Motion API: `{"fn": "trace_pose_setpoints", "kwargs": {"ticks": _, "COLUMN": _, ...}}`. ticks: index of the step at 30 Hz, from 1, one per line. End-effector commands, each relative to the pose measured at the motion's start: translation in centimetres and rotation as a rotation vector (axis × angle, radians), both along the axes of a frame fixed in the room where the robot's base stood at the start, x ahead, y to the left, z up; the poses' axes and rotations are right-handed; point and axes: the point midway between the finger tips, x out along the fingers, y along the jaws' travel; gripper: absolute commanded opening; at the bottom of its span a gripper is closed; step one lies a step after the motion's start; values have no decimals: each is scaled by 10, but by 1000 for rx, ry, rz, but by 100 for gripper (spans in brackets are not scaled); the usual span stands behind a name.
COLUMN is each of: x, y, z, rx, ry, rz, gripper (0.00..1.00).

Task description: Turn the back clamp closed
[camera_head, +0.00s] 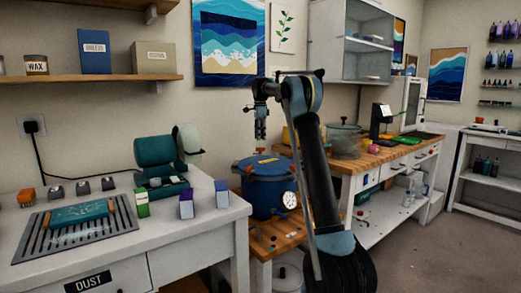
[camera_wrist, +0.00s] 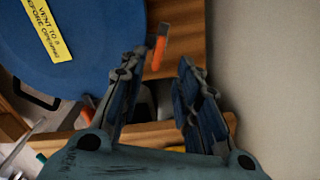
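The blue pressure pot (camera_head: 268,190) stands on the low wooden bench, with a yellow label on its lid. In the wrist view its lid (camera_wrist: 75,40) fills the upper left. An orange-ended clamp (camera_wrist: 158,52) juts from the lid's right edge, just beyond my fingertips; I cannot tell for sure that it is the back one. My gripper (camera_head: 261,132) hangs above the pot in the head view, fingers down. In the wrist view my gripper (camera_wrist: 158,68) is open, its two fingers apart with nothing between them. The pot's far rim is largely hidden in the head view.
A white workbench (camera_head: 190,246) with a green machine (camera_head: 155,152) and small boxes stands left of the pot. A wooden counter (camera_head: 375,158) with a clear-sided pot (camera_head: 343,140) stands to the right. The wall is close behind the pot. Open floor lies at the right.

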Motion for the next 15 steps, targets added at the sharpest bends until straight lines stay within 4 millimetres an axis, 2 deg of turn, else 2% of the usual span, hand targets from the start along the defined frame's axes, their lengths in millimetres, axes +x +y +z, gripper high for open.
{"fn": "trace_pose_setpoints", "kwargs": {"ticks": 6, "x": 0, "y": 0, "z": -36, "rx": 0, "ry": 0, "rz": 0, "gripper": 30}}
{"fn": "trace_pose_setpoints", "kwargs": {"ticks": 15, "x": 0, "y": 0, "z": -63, "rx": 0, "ry": 0, "rz": 0, "gripper": 30}}
